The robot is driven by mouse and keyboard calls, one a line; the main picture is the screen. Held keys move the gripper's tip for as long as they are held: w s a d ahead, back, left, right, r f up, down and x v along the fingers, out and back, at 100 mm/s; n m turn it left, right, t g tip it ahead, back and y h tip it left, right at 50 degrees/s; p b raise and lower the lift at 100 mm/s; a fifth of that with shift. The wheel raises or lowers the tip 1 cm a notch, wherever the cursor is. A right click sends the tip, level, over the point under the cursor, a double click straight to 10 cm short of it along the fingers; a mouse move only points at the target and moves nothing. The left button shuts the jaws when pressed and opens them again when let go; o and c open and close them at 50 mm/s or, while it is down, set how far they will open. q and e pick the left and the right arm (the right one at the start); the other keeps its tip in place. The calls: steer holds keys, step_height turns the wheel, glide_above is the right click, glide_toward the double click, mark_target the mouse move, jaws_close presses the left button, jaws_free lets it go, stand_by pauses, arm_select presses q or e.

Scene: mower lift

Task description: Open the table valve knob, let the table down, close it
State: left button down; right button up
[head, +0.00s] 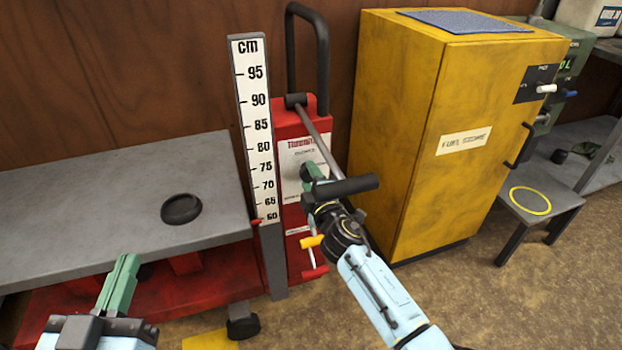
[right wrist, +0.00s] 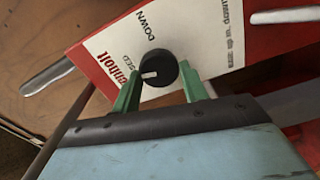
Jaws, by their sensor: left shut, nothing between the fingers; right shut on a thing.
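The black valve knob (right wrist: 158,69) sits on the white label of the red lift unit (right wrist: 255,45). My right gripper (right wrist: 163,92) is shut on it, one green finger on each side. The knob's white mark points toward the partly covered word ending "SED"; "DOWN" is printed above. In the head view my right gripper (head: 309,176) reaches the red unit's front, and the knob is mostly hidden. The grey lift table (head: 90,215) is at the left. The cm scale (head: 257,130) has a red pointer near 60. My left gripper (head: 126,268) is shut and empty at the table's front edge.
A black round dish (head: 181,209) lies on the table. A pump lever with a black crossbar (head: 345,187) slants in front of the red unit, close to my right gripper. A yellow cabinet (head: 420,120) stands to the right, with a small stool (head: 535,207) beyond it.

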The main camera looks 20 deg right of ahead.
steer(key=shift+n, duration=1.1)
steer(key=o, duration=0.9)
steer(key=shift+o, duration=0.2)
